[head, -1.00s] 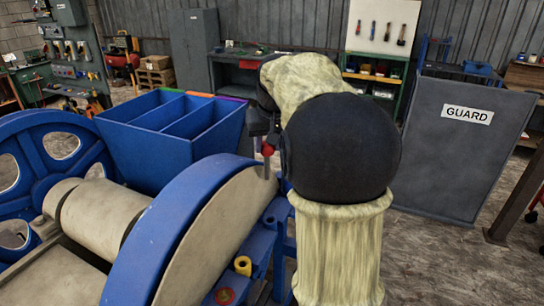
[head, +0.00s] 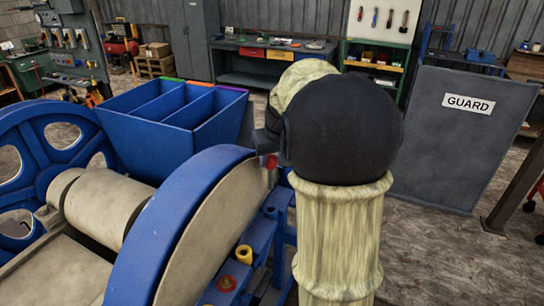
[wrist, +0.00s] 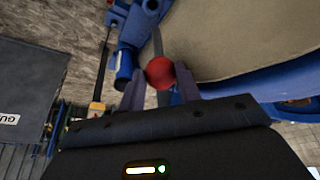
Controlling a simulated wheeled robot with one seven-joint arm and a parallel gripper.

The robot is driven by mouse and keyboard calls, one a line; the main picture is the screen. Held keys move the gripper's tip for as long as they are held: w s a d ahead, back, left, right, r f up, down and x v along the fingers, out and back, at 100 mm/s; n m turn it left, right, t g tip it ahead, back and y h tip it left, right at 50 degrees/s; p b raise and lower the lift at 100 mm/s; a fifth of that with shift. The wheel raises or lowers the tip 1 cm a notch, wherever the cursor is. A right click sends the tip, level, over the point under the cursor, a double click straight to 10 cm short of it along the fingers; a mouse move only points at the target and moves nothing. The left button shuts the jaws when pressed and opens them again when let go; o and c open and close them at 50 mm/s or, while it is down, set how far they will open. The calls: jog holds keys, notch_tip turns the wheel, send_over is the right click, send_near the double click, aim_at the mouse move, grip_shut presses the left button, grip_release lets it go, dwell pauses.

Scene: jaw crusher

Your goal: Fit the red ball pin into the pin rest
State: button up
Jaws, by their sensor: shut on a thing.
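My gripper (wrist: 160,88) is shut on the red ball pin (wrist: 162,73), with its red ball between the two fingers in the wrist view. The pin's grey shaft runs away from the ball, beside the pale face of the large wheel. In the head view the red ball (head: 271,161) shows just below my gripper, close to the blue rim of the wheel; my arm hides much of the gripper. I cannot tell which part is the pin rest.
The large blue-rimmed wheel (head: 172,215) stands close left of my gripper. A blue divided bin (head: 150,135) stands behind it. A grey guard panel (head: 455,150) stands at the right, with open floor in front.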

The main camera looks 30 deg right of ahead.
aim_at(273, 168)
jog(key=shift+f+b, duration=1.15)
jog(key=shift+f, duration=0.9)
jog(key=shift+f+b, duration=0.35)
jog(key=shift+b, duration=0.2)
jog(key=shift+f, duration=0.35)
jog(key=shift+f+b, duration=1)
jog(key=shift+b, duration=0.05)
jog(key=shift+f+b, duration=3.15)
jog(key=shift+f, duration=0.8)
jog(key=o, duration=1.1)
jog(key=shift+o, duration=0.2)
